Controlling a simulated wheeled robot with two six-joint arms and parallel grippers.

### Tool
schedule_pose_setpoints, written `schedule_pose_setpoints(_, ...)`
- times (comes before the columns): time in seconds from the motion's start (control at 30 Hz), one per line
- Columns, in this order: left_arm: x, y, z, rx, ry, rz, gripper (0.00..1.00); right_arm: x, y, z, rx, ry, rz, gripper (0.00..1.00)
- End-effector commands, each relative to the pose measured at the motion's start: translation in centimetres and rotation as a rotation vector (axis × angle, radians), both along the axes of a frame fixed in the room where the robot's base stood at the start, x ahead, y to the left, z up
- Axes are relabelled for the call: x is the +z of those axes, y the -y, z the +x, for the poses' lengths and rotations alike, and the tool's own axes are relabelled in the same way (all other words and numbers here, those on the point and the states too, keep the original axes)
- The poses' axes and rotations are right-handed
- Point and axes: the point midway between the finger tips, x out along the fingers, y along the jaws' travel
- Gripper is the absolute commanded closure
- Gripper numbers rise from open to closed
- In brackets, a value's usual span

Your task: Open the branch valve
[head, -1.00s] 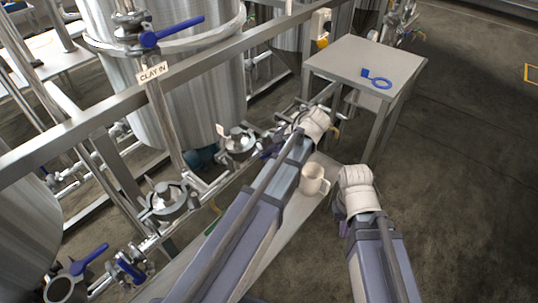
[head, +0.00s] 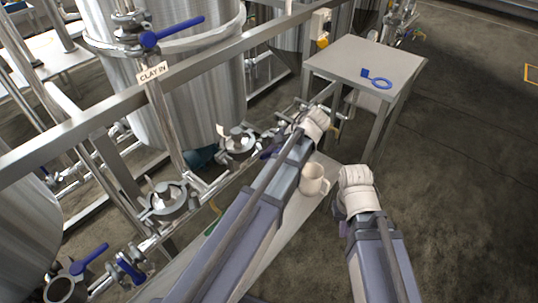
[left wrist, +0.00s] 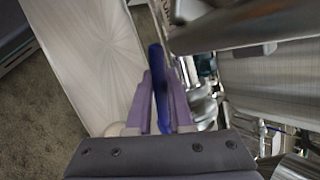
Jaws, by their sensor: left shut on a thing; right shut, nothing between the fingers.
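A blue valve handle (left wrist: 160,85) stands between the purple fingers of my left gripper (left wrist: 161,100) in the left wrist view. The gripper is shut on it. In the head view my left arm reaches to the pipework beside the metal bench, and its own links largely hide the handle and fingers. The valve body and its label cannot be made out. My right gripper (head: 343,228) is shut and empty, low at the right of the bench; little of its fingers shows behind the white wrist.
A pale mug (head: 313,180) stands on the bench close to my left arm. A metal table (head: 345,58) at the back right carries a blue handle-like piece (head: 376,80). Another blue lever (head: 172,32) sits above the CLAY IN label (head: 154,73). Floor at the right is clear.

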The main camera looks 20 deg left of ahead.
Motion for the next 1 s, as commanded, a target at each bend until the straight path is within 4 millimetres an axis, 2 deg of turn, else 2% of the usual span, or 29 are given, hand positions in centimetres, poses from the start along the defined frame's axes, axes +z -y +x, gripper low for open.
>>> schedule_pose_setpoints(0.17,-0.1,0.0,-0.2,0.000,0.010,-0.003,1.00,-0.1,0.0,0.0,0.000,0.000,0.000,1.00)
schedule_pose_setpoints(0.3,-1.1,-0.2,-0.8,-0.002,0.110,-0.039,1.00,-0.6,0.0,0.0,0.000,0.000,0.000,1.00)
schedule_pose_setpoints(0.5,-2.0,-0.2,-0.7,-0.001,0.224,-0.082,1.00,-1.2,0.0,0.0,0.000,0.000,0.000,1.00)
schedule_pose_setpoints(0.8,-1.9,-0.2,-0.5,0.000,0.235,-0.086,1.00,-1.1,0.0,0.0,0.000,0.000,0.000,1.00)
schedule_pose_setpoints(0.83,-1.9,-0.2,-0.5,0.000,0.235,-0.086,0.78,-1.1,0.0,0.0,0.000,0.000,0.000,1.00)
schedule_pose_setpoints(1.0,-1.9,-0.2,-0.5,0.000,0.233,-0.086,0.59,-1.1,0.0,0.0,0.000,0.000,0.000,1.00)
